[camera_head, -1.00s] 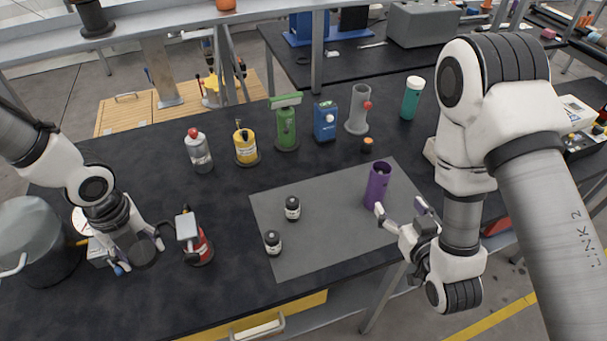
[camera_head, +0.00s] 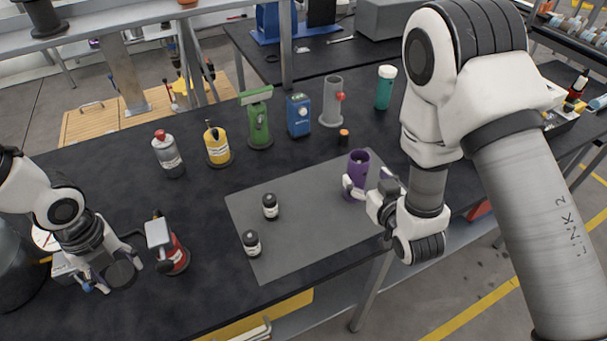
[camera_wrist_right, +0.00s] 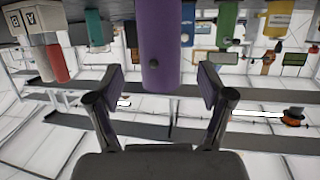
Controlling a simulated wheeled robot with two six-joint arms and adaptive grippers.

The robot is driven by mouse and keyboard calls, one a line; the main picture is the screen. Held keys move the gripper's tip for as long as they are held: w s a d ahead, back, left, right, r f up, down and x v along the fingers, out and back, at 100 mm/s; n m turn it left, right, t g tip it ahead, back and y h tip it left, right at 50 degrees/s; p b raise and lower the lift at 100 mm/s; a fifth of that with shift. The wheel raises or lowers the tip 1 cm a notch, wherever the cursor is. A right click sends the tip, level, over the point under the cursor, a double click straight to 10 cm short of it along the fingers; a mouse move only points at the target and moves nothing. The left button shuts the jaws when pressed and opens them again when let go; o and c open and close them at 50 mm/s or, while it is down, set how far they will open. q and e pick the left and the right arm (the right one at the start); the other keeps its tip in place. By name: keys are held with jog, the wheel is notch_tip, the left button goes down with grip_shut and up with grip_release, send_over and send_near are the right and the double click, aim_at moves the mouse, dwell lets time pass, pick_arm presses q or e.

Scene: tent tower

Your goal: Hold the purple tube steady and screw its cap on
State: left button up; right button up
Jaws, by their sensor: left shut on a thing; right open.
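The purple tube (camera_head: 358,172) stands upright and open-topped on the grey mat, and appears large in the right wrist view (camera_wrist_right: 160,45). My right gripper (camera_head: 370,188) is open at the tube, one finger at its left side. The right wrist view shows the fingers (camera_wrist_right: 160,85) either side of the tube, with gaps. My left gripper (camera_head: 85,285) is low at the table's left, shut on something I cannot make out. No cap is clearly identifiable; a small black piece with an orange top (camera_head: 343,137) stands behind the tube.
Two dark jars (camera_head: 270,206) (camera_head: 252,243) stand on the mat (camera_head: 310,220). A red bottle (camera_head: 178,255) stands beside my left gripper. Yellow (camera_head: 217,146), green (camera_head: 260,120), blue (camera_head: 298,116) and grey (camera_head: 332,103) items line the back. The mat's middle is clear.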

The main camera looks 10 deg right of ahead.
aim_at(362, 173)
pick_arm(q)
jog(key=shift+r+p, duration=0.35)
jog(key=shift+r, duration=0.05)
pick_arm(e)
jog(key=shift+w+r, duration=0.1)
jog(key=shift+w, duration=0.3)
pick_arm(q)
jog(key=shift+r+p, duration=0.85)
pick_arm(e)
jog(key=x, duration=0.4)
jog(key=shift+w, duration=0.25)
jog(key=shift+a, duration=0.1)
jog(key=c, duration=1.4)
